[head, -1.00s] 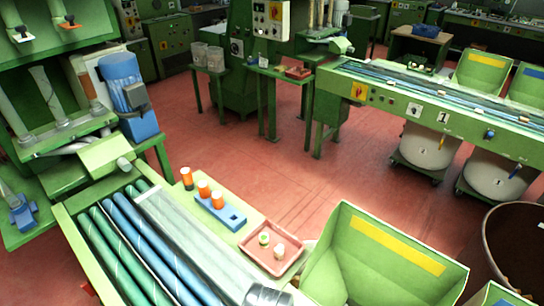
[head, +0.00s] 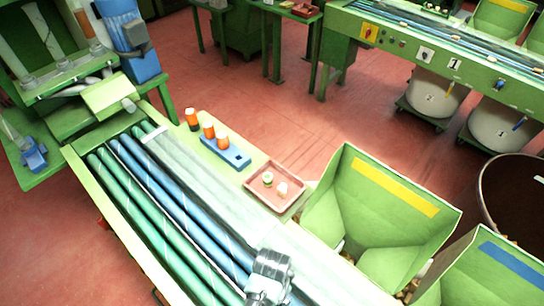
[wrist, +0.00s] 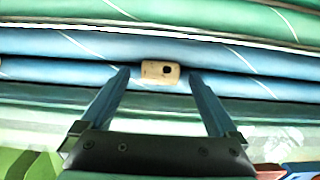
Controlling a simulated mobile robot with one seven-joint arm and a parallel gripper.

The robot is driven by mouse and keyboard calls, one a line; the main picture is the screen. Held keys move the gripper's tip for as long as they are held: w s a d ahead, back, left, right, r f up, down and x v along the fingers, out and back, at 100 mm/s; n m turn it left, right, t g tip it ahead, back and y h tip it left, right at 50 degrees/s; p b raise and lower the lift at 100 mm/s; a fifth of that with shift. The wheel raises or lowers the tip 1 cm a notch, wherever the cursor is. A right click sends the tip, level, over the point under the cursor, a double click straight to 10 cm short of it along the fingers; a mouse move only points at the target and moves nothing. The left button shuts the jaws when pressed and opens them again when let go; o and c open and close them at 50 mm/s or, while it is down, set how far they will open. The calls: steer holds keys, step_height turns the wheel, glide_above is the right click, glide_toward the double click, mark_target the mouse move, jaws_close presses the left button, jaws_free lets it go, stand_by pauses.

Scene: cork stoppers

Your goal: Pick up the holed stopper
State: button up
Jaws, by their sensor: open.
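My gripper (wrist: 161,76) is open, with one finger to the left of the stopper and one to the right. Gaps show between fingers and cork in the picture; how far above it they are I cannot tell. In the head view my gripper (head: 266,288) is at the bottom edge over the rollers, and the stopper is not visible there.
A pink tray (head: 258,193) with two small pieces stands beside the rollers. A green hopper (head: 375,215) with a yellow label stands to the right.

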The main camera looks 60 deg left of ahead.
steer(key=shift+f, duration=0.3)
steer(key=shift+c, duration=0.3)
steer(key=c, duration=1.3)
steer(key=shift+c, duration=0.2)
steer(key=shift+r, duration=0.1)
